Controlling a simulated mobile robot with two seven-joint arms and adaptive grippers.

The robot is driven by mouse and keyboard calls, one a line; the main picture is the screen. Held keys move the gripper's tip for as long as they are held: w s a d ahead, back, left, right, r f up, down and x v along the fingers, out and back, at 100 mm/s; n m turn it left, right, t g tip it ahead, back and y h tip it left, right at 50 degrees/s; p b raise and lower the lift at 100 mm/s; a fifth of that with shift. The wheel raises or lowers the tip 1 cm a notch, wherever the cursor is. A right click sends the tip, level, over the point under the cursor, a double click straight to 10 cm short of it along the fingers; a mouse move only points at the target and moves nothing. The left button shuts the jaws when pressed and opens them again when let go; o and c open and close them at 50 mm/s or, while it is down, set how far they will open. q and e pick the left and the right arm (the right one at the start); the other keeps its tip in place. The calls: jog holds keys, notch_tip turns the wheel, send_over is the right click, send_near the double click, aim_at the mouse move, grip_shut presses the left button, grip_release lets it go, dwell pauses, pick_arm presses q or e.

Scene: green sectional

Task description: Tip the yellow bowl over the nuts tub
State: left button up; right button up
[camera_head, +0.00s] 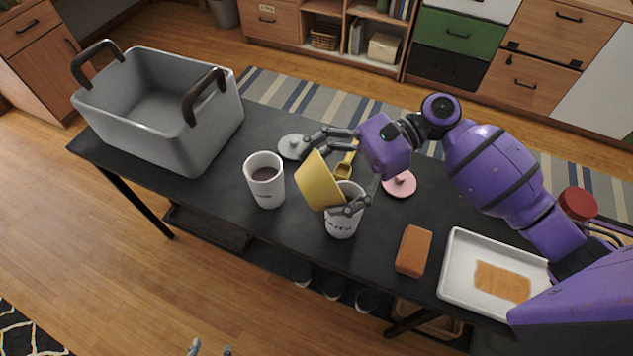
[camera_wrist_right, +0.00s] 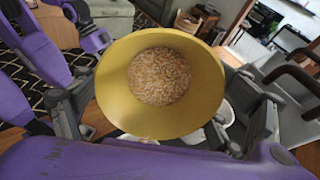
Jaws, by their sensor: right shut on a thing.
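The yellow bowl (camera_head: 318,183) is in my right gripper (camera_head: 342,172), whose fingers are shut on it from either side. The bowl is steeply tilted in the head view. In the right wrist view, the bowl (camera_wrist_right: 112,85) holds pale, small pieces (camera_wrist_right: 160,76). A white tub with dark lettering (camera_head: 341,226) stands upright just below and right of the bowl, partly hidden by the bowl and a finger; its lettering is too small to read surely. Another white tub (camera_head: 266,190) with dark contents stands to the left. My left gripper (camera_head: 209,349) shows only its separated fingertips at the bottom edge.
A grey bin (camera_head: 190,138) with brown handles stands at the table's left end. A brown block (camera_head: 413,251) and white tray (camera_head: 462,262) are at right.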

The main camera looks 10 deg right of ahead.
jog(key=y, duration=0.1)
jog(key=d+y, duration=0.1)
jog(key=y+b, duration=0.1)
jog(key=shift+w+d+r+g, duration=0.2)
jog(key=shift+r+g, duration=0.05)
jog(key=shift+g, duration=0.15)
jog(key=y, duration=0.1)
jog(key=d+y+b, duration=0.1)
jog(key=shift+w+d+r+g+y, duration=0.2)
jog(key=shift+g+y, duration=0.1)
jog(key=shift+y, duration=0.1)
pick_arm(q)
jog(key=f+b, duration=0.1)
jog(key=f, duration=0.1)
jog(key=s+f+b, duration=0.1)
jog(key=f, duration=0.1)
jog(key=shift+d+f, duration=0.2)
jog(key=shift+f, duration=0.2)
pick_arm(e)
jog(key=y, duration=0.1)
jog(key=d+y, duration=0.1)
jog(key=shift+w+d+r+g+y, duration=0.2)
jog(key=shift+d+g+y, duration=0.1)
jog(key=shift+g+y, duration=0.1)
pick_arm(q)
jog(key=shift+s+f+b, duration=0.2)
jog(key=shift+s+b, duration=0.05)
jog(key=shift+b, duration=0.05)
